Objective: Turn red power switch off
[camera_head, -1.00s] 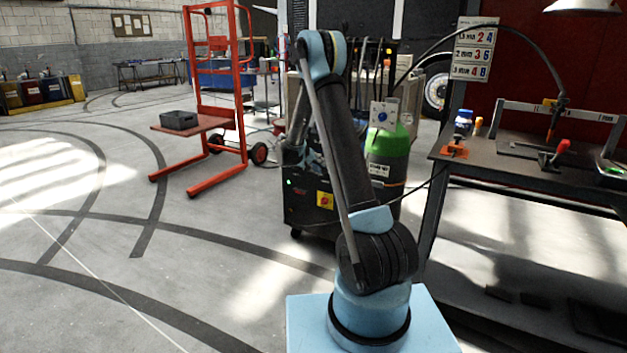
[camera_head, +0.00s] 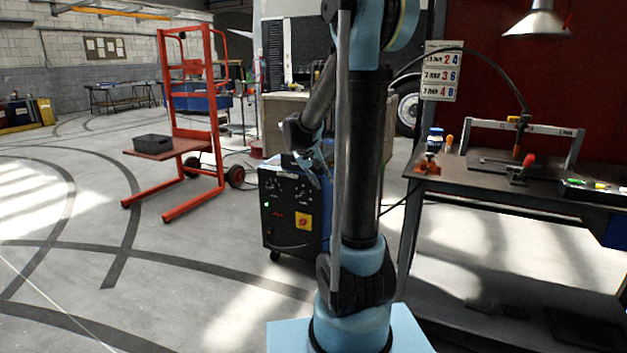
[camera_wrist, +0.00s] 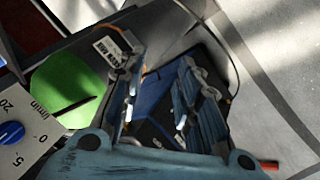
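The red power switch (camera_head: 303,222) sits on a yellow plate on the front of a dark wheeled machine (camera_head: 283,238). My gripper (camera_head: 322,182) hangs at the machine's upper right, above the switch in the head view and partly against the machine's top. In the wrist view my gripper (camera_wrist: 162,108) shows two fingers spread apart with nothing held between them. The machine's blue and dark body (camera_wrist: 160,85) lies beyond the fingers. I cannot make out the switch in the wrist view.
A green cylinder (camera_wrist: 68,88) and a panel with a blue knob (camera_wrist: 12,132) are at the wrist view's left. A workbench (camera_head: 520,192) stands right, a red lift (camera_head: 190,130) left. Floor before the machine is clear.

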